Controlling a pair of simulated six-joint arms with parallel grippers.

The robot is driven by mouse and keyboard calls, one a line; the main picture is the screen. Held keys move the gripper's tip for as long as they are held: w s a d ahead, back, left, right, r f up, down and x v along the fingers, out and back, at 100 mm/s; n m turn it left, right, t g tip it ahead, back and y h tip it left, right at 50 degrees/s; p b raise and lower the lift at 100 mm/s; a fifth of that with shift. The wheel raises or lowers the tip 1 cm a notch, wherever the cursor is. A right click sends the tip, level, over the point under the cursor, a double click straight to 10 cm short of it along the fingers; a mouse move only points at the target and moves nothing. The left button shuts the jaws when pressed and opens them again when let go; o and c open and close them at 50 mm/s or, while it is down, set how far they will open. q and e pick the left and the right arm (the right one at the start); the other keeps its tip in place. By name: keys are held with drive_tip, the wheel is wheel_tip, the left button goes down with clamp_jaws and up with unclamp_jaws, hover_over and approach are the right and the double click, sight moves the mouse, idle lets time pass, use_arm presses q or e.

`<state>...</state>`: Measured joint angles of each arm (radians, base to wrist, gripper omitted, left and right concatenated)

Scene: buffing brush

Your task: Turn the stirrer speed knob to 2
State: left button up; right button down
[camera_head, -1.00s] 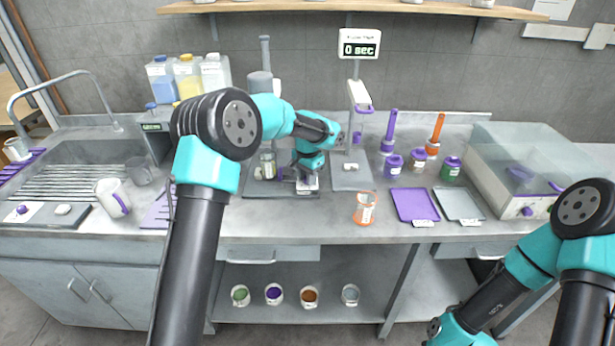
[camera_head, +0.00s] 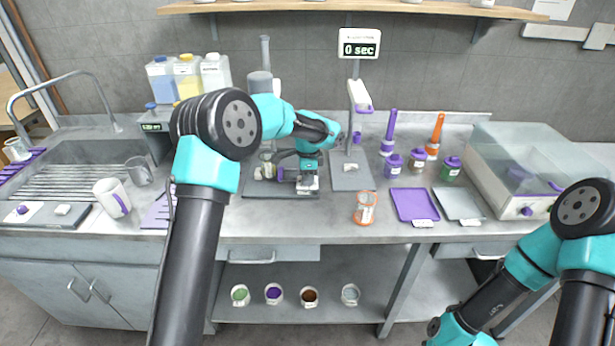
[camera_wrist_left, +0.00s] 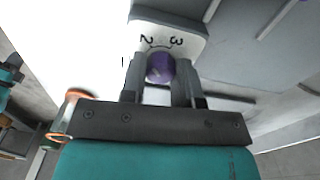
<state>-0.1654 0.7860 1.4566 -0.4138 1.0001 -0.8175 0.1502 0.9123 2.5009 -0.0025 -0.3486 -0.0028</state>
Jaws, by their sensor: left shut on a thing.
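The stirrer's purple speed knob (camera_wrist_left: 160,68) sits between the two fingers of my left gripper (camera_wrist_left: 161,82) in the left wrist view. The fingers are shut on it from both sides. The white dial panel (camera_wrist_left: 168,30) behind it shows the numbers 2 and 3. I cannot tell exactly where the knob points. In the head view my left gripper (camera_head: 307,186) is low over the front of the stirrer's grey base (camera_head: 262,190), and the hand hides the knob. The stirrer's grey motor head (camera_head: 260,84) stands behind. My right gripper is out of view.
A glass beaker (camera_head: 268,165) stands on the base, partly hidden by my left arm. To the right are a second stand with a grey base (camera_head: 350,180), an orange-rimmed jar (camera_head: 365,208) and a purple tray (camera_head: 415,204). A white mug (camera_head: 112,196) stands left.

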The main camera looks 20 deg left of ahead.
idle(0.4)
use_arm(q)
drive_tip(key=o, duration=0.9)
drive_tip(key=shift+r, duration=3.75)
